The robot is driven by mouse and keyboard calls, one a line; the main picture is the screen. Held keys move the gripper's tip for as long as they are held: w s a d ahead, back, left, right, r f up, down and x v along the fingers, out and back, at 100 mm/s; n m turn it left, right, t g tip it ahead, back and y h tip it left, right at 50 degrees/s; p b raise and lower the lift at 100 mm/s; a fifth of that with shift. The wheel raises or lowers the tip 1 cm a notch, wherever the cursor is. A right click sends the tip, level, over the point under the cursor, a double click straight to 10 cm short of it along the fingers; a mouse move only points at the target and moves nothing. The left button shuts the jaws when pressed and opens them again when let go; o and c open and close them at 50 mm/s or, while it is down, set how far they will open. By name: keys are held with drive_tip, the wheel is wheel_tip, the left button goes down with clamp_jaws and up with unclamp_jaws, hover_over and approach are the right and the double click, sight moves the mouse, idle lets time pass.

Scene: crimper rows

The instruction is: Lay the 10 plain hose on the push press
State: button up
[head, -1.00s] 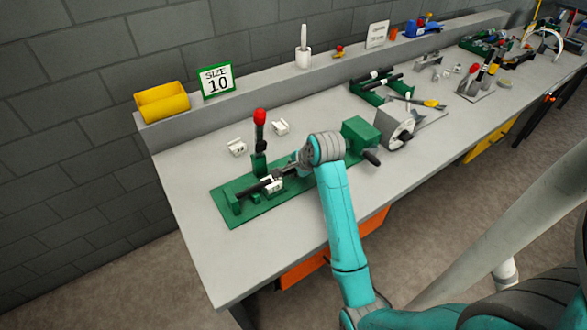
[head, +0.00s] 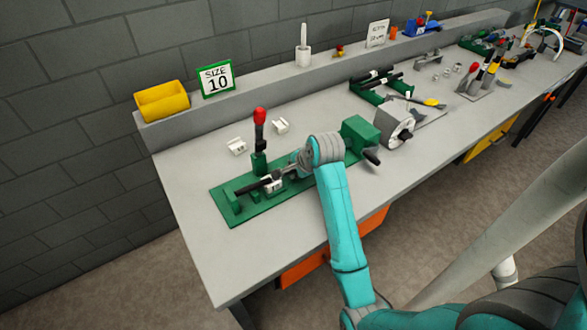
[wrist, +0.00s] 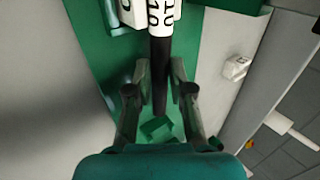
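The black plain hose (head: 250,188) lies along the green push press (head: 228,217), near its left end. In the wrist view the hose (wrist: 160,80) runs between my fingers, with a white band marked 10 (wrist: 160,15) toward its far end. My gripper (wrist: 159,92) is open, one finger on each side of the hose, with a gap visible on both sides. In the head view my gripper (head: 297,162) is low over the middle of the press, and my wrist partly hides it. A white block (head: 273,184) sits at the hose on the press.
A red-knobbed lever (head: 260,118) stands upright on the press. A SIZE 10 sign (head: 217,79) and a yellow holder (head: 162,101) are on the back ledge. A green rack (head: 365,94) stands farther right. The bench's front left is clear.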

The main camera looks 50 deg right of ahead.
drive_tip(key=o, duration=0.4)
drive_tip(key=shift+c, duration=0.2)
drive_tip(key=v, duration=1.2)
drive_tip(key=shift+s+f, duration=0.1)
